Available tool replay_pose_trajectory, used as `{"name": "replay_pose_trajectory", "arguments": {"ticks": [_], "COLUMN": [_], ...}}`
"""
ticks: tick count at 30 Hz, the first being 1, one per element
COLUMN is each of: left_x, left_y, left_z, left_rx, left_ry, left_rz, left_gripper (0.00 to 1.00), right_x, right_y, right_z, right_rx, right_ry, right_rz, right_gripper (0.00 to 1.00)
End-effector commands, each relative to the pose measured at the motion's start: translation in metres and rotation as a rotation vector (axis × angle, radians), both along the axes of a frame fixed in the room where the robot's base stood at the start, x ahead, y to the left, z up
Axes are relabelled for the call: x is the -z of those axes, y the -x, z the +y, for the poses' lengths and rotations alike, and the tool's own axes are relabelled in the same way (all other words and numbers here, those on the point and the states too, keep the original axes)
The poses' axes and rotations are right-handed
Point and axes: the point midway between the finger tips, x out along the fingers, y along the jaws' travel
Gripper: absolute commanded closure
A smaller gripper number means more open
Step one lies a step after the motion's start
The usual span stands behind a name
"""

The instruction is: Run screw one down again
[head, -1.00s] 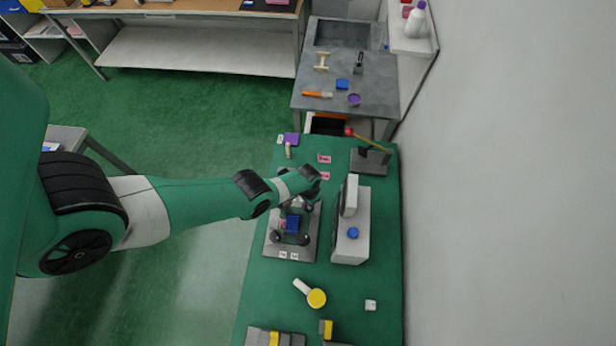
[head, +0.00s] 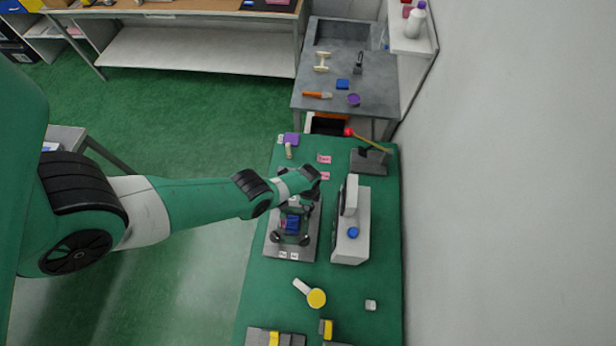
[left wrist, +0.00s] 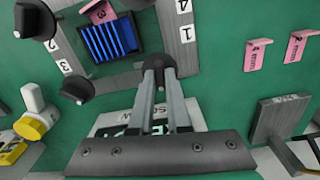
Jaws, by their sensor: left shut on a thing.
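A grey plate fixture (head: 274,248) lies on the green bench, with a blue finned block (head: 292,224) in its middle. In the left wrist view the blue block (left wrist: 108,42) has a pink tag (left wrist: 98,12) beside it. Black screw knobs stand at the fixture's corners, beside number labels. My left gripper (left wrist: 157,72) is shut on the black knob (left wrist: 159,63) of screw one, next to label 1 (left wrist: 187,33). Two other knobs (left wrist: 35,20) (left wrist: 75,88) stand free. In the head view my left gripper (head: 300,205) is over the fixture's far side, mostly hidden by the wrist.
A grey-white box unit with a blue knob (head: 353,232) stands close right of the fixture. A lever with a red tip (head: 349,132) is on a dark base behind. A white-handled yellow piece (head: 316,298) lies in front. Pink tags (head: 324,159) lie behind.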

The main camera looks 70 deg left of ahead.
Motion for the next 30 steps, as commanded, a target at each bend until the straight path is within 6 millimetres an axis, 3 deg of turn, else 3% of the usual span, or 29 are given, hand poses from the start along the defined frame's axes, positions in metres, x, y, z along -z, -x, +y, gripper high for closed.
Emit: {"name": "replay_pose_trajectory", "arguments": {"ticks": [15,30], "left_x": [0.0008,0.0008], "left_y": [0.0003,0.0003], "left_z": [0.0001,0.0001], "left_rx": [0.457,0.653], "left_ry": [-0.001,-0.001], "left_rz": [-0.001,-0.001], "left_gripper": [1.0,1.0], "right_x": [0.0004,0.0004], "right_y": [0.0,0.0], "right_z": [0.0,0.0], "right_rx": [0.0,0.0], "right_ry": [0.0,0.0], "right_rz": [0.0,0.0], "right_gripper": [0.09,0.09]}}
